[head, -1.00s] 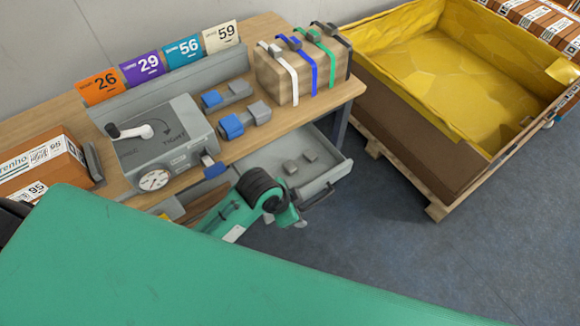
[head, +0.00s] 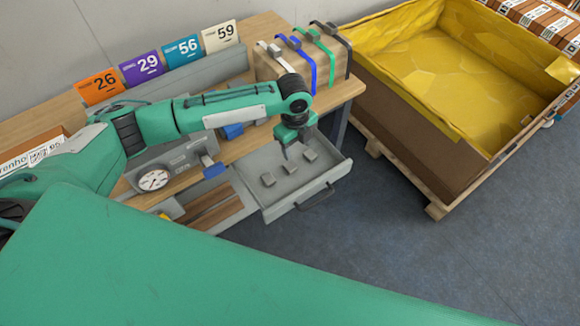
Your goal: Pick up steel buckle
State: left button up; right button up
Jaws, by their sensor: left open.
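Three small grey steel buckles lie apart in the open drawer: one at the front left (head: 268,180), one in the middle (head: 291,168) and one at the back right (head: 310,155). The drawer (head: 264,206) is grey and pulled out from under the workbench. My left gripper (head: 299,154) points down over the drawer, open and empty, close to the middle and back right buckles. I cannot tell how high its fingertips are above them. My right gripper is not in view.
A strapped carton (head: 266,68) stands on the bench behind my left wrist. A grey tensioning machine with a dial (head: 153,180) is partly hidden by my left arm. A large yellow-lined crate (head: 430,70) stands on a pallet at right. The floor before the drawer is clear.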

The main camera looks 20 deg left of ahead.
pick_arm(q)
jog(key=w+a+r, duration=0.2)
jog(key=a, duration=0.1)
jog(key=p, duration=0.1)
send_over(289, 165)
jog(key=shift+m+y, duration=0.3)
jog(key=f, duration=0.8)
jog(key=shift+w+a+f, duration=0.1)
jog(key=shift+w+f, duration=0.15)
jog(key=shift+f, duration=0.15)
jog(key=shift+s+f+p, duration=0.2)
jog(key=shift+f+p, duration=0.75)
jog(key=shift+f, duration=1.75)
jog(key=c, duration=1.1)
